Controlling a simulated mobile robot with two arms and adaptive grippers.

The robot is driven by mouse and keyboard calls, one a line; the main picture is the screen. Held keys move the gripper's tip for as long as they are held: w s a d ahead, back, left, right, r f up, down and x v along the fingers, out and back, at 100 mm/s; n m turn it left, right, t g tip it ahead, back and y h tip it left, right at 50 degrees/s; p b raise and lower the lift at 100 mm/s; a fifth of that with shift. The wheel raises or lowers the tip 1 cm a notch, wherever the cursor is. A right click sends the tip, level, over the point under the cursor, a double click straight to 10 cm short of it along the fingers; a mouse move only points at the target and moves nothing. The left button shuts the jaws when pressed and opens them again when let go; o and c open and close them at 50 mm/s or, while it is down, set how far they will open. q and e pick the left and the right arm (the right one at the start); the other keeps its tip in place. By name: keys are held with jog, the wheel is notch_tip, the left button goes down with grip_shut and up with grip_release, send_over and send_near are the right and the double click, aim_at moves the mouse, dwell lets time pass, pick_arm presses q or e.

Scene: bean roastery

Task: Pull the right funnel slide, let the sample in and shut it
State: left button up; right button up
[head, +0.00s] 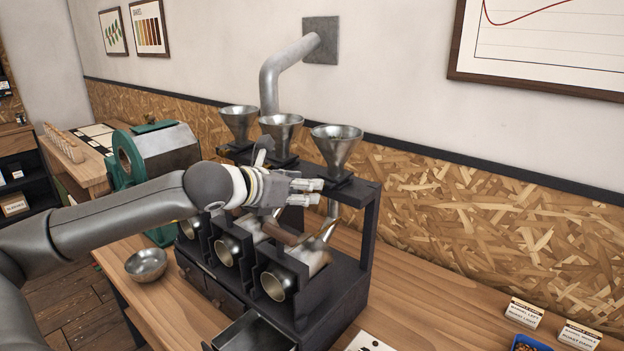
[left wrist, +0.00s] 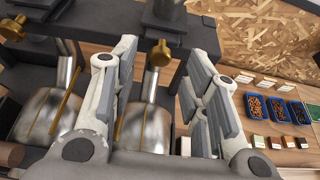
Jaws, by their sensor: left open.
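The right funnel (head: 336,148) is a metal cone on the black roaster frame, with some greenish material inside. Its slide below is hidden by my left gripper (head: 314,192) in the head view. In the left wrist view, a brass slide knob (left wrist: 160,53) hangs between the two spread fingers of my left gripper, slightly beyond them; I cannot tell whether they touch. Another brass knob (left wrist: 14,28) is at the far left. The right roasting drum (left wrist: 146,130) lies below the gripper. I cannot tell how far the slide is out. My right gripper is not in view.
The middle funnel (head: 282,130) and left funnel (head: 239,122) stand beside it. A metal bowl (head: 146,264) sits on the table left of the roaster. A dark open tray (head: 255,333) is in front. Blue bean trays (left wrist: 254,107) lie at the right.

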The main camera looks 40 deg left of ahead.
aim_at(329, 181)
pick_arm(q)
jog(key=p+x, duration=0.2)
jog(key=x, duration=0.2)
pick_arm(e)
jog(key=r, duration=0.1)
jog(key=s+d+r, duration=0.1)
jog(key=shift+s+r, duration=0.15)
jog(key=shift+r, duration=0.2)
pick_arm(q)
jog(key=shift+s, duration=0.1)
jog(key=shift+c, duration=0.4)
grip_shut()
